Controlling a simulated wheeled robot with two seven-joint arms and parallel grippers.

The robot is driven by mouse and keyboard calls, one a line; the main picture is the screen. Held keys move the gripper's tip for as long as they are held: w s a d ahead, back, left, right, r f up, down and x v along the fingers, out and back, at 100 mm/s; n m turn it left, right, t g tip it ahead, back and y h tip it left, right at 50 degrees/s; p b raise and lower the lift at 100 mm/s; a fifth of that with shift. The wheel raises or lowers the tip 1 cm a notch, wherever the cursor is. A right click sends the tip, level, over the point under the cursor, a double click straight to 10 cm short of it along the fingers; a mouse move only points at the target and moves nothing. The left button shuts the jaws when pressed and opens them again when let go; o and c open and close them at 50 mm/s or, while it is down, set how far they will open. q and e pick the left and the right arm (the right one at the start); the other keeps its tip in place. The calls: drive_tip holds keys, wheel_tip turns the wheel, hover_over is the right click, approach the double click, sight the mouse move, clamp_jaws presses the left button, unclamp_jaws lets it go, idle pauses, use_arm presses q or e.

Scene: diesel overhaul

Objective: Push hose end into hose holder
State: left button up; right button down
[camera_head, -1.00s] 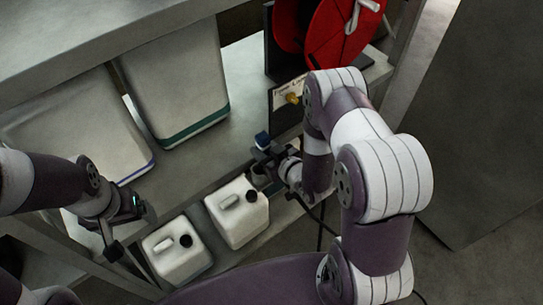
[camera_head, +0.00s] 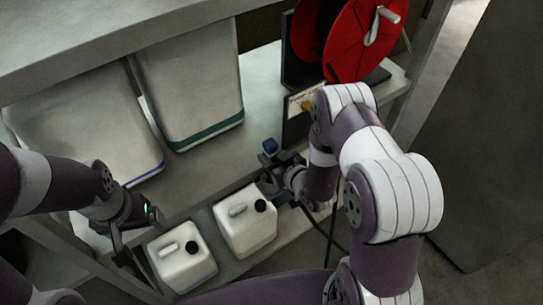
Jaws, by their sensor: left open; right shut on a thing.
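My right gripper (camera_head: 271,174) is in the middle, beside the shelf edge and just above the white canister with the black cap. A dark hose (camera_head: 331,235) hangs below that wrist. A labelled plate with a brass-coloured fitting (camera_head: 307,104), which may be the hose holder, stands behind and right of the gripper, partly hidden by my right arm. My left gripper (camera_head: 118,245) is open and empty at the left, beside the other canister.
A red reel (camera_head: 345,40) stands at the back right of the shelf (camera_head: 215,165). Two large pale containers (camera_head: 85,120) (camera_head: 190,85) stand on the shelf. Two white canisters (camera_head: 183,257) (camera_head: 245,222) stand lower, in front. A dark cabinet (camera_head: 490,150) fills the right.

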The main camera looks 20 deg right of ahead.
drive_tip(key=shift+f, duration=0.15)
drive_tip(key=shift+f+b, duration=3.6)
drive_tip(key=shift+f, duration=0.2)
drive_tip(key=c, duration=0.6)
unclamp_jaws()
drive_tip(key=shift+c, duration=0.2)
drive_tip(key=shift+s, duration=0.15)
